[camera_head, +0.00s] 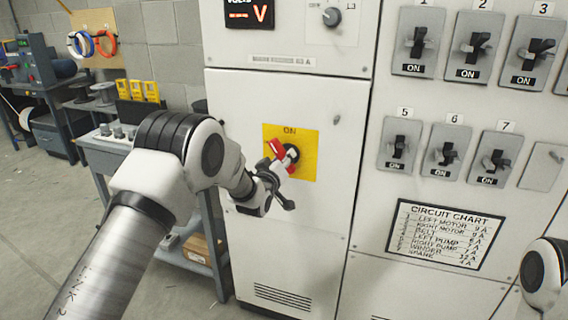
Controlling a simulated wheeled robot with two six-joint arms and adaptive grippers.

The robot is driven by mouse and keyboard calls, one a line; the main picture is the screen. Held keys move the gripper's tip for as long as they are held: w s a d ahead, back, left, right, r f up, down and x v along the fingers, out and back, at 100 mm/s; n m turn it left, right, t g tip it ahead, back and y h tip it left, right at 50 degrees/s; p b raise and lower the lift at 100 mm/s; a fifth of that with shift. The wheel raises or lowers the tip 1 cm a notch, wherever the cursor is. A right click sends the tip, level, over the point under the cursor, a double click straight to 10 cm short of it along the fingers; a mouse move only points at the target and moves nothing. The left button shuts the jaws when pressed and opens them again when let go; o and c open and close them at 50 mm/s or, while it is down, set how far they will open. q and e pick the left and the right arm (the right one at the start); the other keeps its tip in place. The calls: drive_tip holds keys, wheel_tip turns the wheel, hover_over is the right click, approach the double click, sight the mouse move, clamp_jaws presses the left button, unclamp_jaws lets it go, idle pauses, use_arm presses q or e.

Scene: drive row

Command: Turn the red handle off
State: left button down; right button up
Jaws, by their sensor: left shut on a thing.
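The red handle (275,149) sits on a yellow plate (308,139) on the white cabinet door. The word ON is printed at the plate's top. The handle's visible red part tilts up to the left of a dark hub. My left gripper (280,178) is at the handle, in front of the plate's lower left, and is shut on it. The gripper and wrist hide part of the handle and plate, so the exact contact is hard to see. Only a piece of my right arm shows at the lower right edge; its gripper is out of view.
Numbered grey breaker switches (418,42) fill the cabinet's right panel, above a circuit chart (446,235). A voltage display (249,12) and a knob (331,16) are above the door. A workbench (103,152) with yellow items stands left. Floor (40,215) is clear at far left.

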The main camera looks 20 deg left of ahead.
use_arm(q)
drive_tip(key=n+b, duration=0.1)
drive_tip(key=n, duration=0.1)
drive_tip(key=n+b, duration=0.1)
drive_tip(key=n, duration=0.2)
drive_tip(key=shift+a+f+n, duration=0.15)
drive_tip(key=shift+f+n, duration=0.05)
drive_tip(key=shift+n, duration=0.1)
drive_tip(key=n+b, duration=0.1)
drive_tip(key=n, duration=0.4)
drive_tip(key=shift+n, duration=0.4)
drive_tip(key=shift+f, duration=0.1)
drive_tip(key=c, duration=0.9)
unclamp_jaws()
drive_tip(key=shift+s, duration=0.1)
drive_tip(key=s, duration=1.2)
drive_tip(key=shift+a, duration=0.25)
